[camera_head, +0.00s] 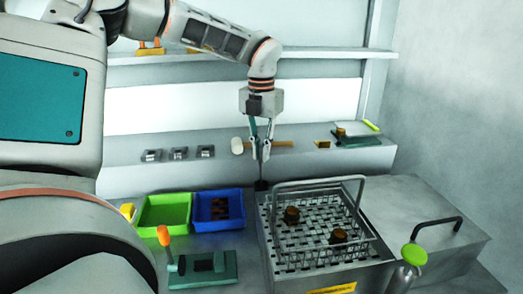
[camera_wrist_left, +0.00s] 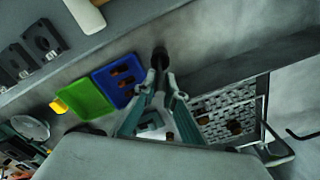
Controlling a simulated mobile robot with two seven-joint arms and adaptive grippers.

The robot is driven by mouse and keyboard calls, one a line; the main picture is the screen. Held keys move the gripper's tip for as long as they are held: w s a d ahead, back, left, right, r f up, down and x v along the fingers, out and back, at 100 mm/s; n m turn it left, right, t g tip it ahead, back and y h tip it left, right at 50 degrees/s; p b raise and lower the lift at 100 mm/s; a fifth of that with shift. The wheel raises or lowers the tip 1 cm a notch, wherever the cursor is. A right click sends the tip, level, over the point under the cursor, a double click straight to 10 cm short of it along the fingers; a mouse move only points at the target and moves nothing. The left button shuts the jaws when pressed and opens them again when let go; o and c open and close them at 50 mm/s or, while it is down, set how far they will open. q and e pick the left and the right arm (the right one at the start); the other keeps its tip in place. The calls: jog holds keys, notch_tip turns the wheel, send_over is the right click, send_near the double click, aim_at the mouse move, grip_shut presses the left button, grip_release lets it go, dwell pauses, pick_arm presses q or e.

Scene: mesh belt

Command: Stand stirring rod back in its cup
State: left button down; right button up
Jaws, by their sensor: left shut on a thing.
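My left gripper (camera_head: 262,157) reaches down from above, behind the wire basket, with its fingers closed together. It is shut on a thin thing that I take for the stirring rod; the fingers hide most of it. In the left wrist view the gripper (camera_wrist_left: 158,90) points at a small dark upright cup (camera_wrist_left: 159,57). In the head view this cup (camera_head: 261,185) is just below the fingertips, by the blue bin's right side. I cannot tell whether the rod's lower end is inside the cup or above it. My right gripper is not in view.
A wire basket (camera_head: 361,222) with a raised handle holds brown round pieces. Green (camera_head: 140,226) and blue (camera_head: 240,211) bins stand left of it. A white-headed mallet (camera_head: 238,146) lies on the ledge behind the gripper. A handled metal lid (camera_head: 420,205) is right.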

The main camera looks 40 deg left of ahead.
pick_arm(q)
jog(key=c, duration=2)
grip_release()
notch_tip(320, 180, up, 12)
